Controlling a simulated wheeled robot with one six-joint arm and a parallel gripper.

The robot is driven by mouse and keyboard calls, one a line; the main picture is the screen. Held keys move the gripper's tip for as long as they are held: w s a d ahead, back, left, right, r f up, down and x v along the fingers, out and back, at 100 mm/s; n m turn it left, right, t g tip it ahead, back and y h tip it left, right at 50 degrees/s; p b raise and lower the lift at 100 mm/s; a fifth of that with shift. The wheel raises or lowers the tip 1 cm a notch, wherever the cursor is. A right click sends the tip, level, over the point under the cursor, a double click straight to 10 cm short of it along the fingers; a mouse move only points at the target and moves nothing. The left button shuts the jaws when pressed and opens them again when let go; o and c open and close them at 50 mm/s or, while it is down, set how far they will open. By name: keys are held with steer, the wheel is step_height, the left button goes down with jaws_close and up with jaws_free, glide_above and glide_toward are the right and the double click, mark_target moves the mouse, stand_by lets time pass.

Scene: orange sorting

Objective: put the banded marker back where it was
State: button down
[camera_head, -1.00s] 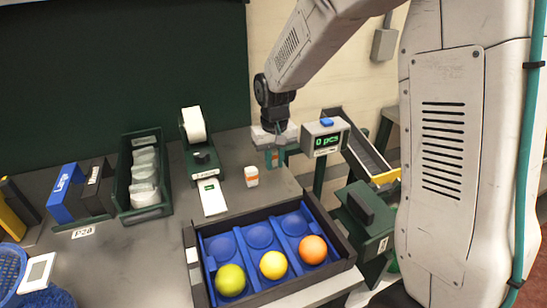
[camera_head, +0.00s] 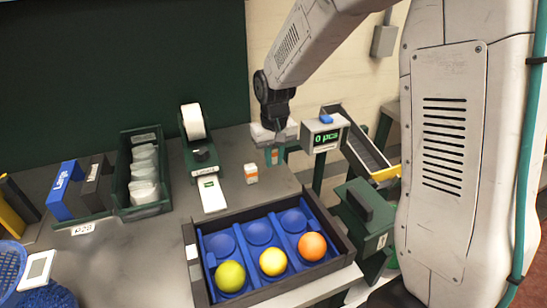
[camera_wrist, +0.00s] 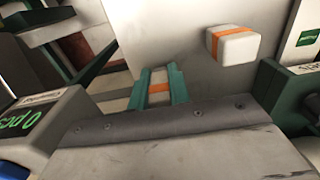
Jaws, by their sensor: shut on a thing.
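My gripper (camera_head: 274,157) is shut on a small white marker with an orange band (camera_wrist: 159,86). In the wrist view the marker sits between the two teal fingers, which hide part of it. In the head view my gripper is at the back right of the table, left of the counter display; a gap under the marker cannot be judged. A second white block with an orange band (camera_head: 251,173) stands on the table just left of my gripper, apart from it. It also shows in the wrist view (camera_wrist: 233,46).
The "0 pcs" counter display (camera_head: 326,137) is close on the right. A label printer (camera_head: 200,150) and white card (camera_head: 212,195) are to the left. A blue-lined tray (camera_head: 189,257) holding three fruits lies in front. A green bin (camera_head: 141,209) of packets is farther left.

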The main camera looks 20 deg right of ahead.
steer(key=shift+f, duration=0.6)
stand_by(0.4)
steer(key=c, duration=0.8)
jaws_free()
steer(key=shift+c, duration=0.2)
steer(key=shift+r, duration=4.05)
steer(key=shift+s, duration=0.1)
steer(key=s+d+r, duration=0.1)
steer(key=s+r, duration=0.1)
steer(key=s, duration=0.7)
steer(key=s+d+r, duration=0.1)
steer(key=s+r, duration=0.2)
steer(key=s, duration=0.7)
steer(key=s+d+r+t, duration=0.1)
steer(key=s+r, duration=0.2)
steer(key=s, duration=0.7)
steer(key=shift+r, duration=0.15)
